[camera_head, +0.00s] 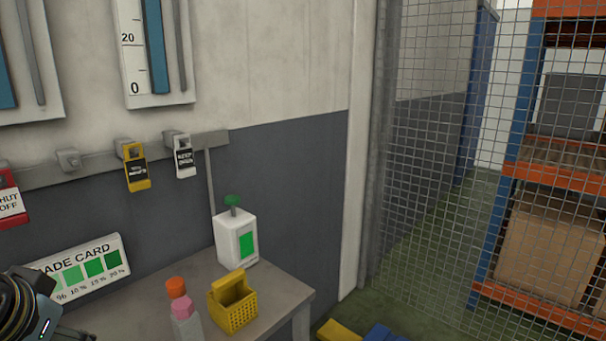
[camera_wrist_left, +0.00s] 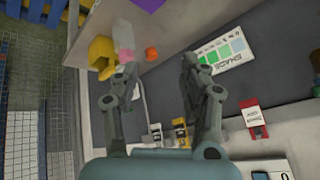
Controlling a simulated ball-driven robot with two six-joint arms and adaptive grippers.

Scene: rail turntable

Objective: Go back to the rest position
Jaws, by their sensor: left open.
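My left gripper (camera_wrist_left: 157,68) is open in the left wrist view, its two grey fingers spread with nothing between them. Behind the fingers are the worktable (camera_wrist_left: 185,22) and the dark wall. In the head view only a dark part of my left arm (camera_head: 25,308) shows at the lower left corner, beside the shade card (camera_head: 82,270); the fingertips are not clear there. My right gripper is in neither view.
Tags hang from a wall rail (camera_head: 88,166). A mesh fence (camera_head: 440,170) stands at right.

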